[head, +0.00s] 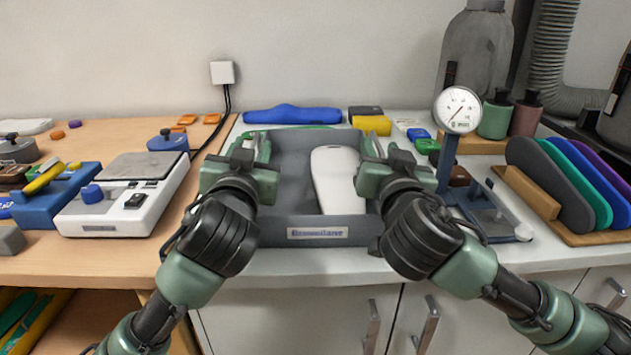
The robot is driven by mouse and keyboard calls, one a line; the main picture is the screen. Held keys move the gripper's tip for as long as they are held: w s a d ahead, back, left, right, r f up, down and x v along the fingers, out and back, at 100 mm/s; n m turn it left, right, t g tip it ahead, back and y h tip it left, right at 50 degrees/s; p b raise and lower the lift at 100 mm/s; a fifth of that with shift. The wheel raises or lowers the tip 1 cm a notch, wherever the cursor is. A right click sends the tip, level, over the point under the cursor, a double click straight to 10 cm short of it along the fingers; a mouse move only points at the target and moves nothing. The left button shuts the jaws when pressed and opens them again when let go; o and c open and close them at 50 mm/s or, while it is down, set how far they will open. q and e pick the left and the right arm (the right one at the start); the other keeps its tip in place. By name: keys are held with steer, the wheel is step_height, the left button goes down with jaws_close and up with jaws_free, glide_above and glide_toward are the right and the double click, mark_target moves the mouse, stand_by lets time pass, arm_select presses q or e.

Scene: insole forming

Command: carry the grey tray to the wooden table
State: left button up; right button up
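The grey tray (280,215) sits in the middle of the head view, over the white counter, with a label on its front wall. A white insole-shaped piece (335,180) lies inside it. My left gripper (257,150) is at the tray's left side wall and my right gripper (373,148) is at its right side wall. The fingers appear to straddle the walls, but their hold is partly hidden by the gripper bodies. The wooden table (110,255) is to the left, adjoining the counter.
A white scale (125,200) and a blue tool (50,195) occupy the wooden table. A dial gauge (458,112) stands right of the tray, with a rack of coloured insoles (550,185) farther right. A blue object (292,114) and a yellow block (371,125) are behind the tray.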

arm_select(q)
jaws_close()
arm_select(e)
jaws_close()
steer(key=shift+f, duration=0.1)
stand_by(1.0)
arm_select(q)
steer(key=shift+r, duration=0.1)
arm_select(e)
steer(key=shift+d, duration=0.1)
